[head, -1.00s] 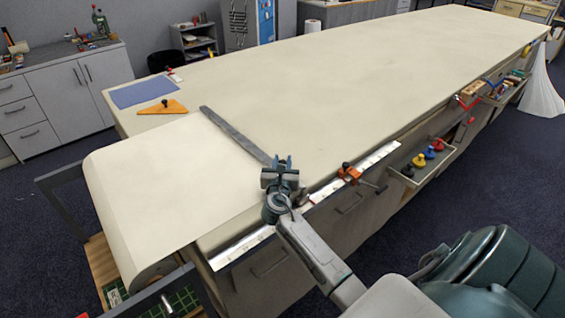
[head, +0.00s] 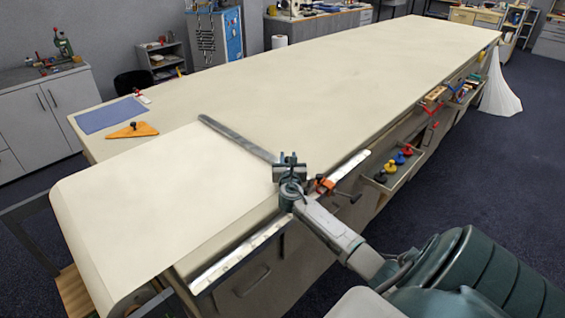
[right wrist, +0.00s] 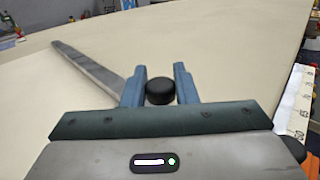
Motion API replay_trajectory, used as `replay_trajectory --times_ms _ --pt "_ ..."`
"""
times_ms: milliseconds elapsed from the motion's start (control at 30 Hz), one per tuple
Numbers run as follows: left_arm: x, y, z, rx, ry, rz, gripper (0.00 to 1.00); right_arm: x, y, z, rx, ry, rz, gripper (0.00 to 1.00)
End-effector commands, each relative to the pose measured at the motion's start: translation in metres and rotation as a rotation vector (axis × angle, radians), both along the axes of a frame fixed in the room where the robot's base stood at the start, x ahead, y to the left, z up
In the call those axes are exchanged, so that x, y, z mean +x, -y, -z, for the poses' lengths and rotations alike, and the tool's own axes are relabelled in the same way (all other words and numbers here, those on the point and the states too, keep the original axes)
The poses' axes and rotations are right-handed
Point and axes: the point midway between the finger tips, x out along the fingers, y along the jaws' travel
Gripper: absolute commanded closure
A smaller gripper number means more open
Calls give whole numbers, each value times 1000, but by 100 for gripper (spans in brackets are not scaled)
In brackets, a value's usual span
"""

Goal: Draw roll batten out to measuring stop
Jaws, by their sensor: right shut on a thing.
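The batten (head: 235,136) is a grey bar lying across the table at the leading edge of a pale cloth sheet (head: 150,185). The sheet runs back to the roll end at lower left. My right gripper (head: 289,160) is at the batten's near end, shut on its black knob (right wrist: 160,92), which sits between the blue fingers in the right wrist view. The batten also shows there (right wrist: 88,68). The measuring stop, an orange clamp (head: 325,186), sits on the white measuring rule (head: 240,255) along the near edge, just right of my gripper and partly overlapped by it.
The long cloth table (head: 370,80) is bare beyond the batten. A blue cloth (head: 111,114) and an orange triangle (head: 132,130) lie at the far left edge. An open tray (head: 396,172) with coloured knobs juts from the near side, and red-handled items (head: 432,103) sit farther along.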

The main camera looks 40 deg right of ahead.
Motion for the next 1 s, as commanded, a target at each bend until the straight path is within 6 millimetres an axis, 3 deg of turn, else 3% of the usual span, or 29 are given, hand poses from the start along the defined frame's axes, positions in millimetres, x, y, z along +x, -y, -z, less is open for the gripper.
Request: replay_trajectory --times_ms 167,200,267,667,1000 --pt "0 0 0 0 0 0 62 0 1 -2 -4 0 2 100" --pt "0 0 0 0 0 0 62 0 1 -2 -4 0 2 66" --pt "0 0 0 0 -1 0 62 0 1 -2 -4 0 2 54" --pt "0 0 1 0 -1 0 62 -5 -5 -1 -4 1 0 54" --pt "0 0 11 0 -1 0 62 -50 -46 1 -2 1 -1 54"
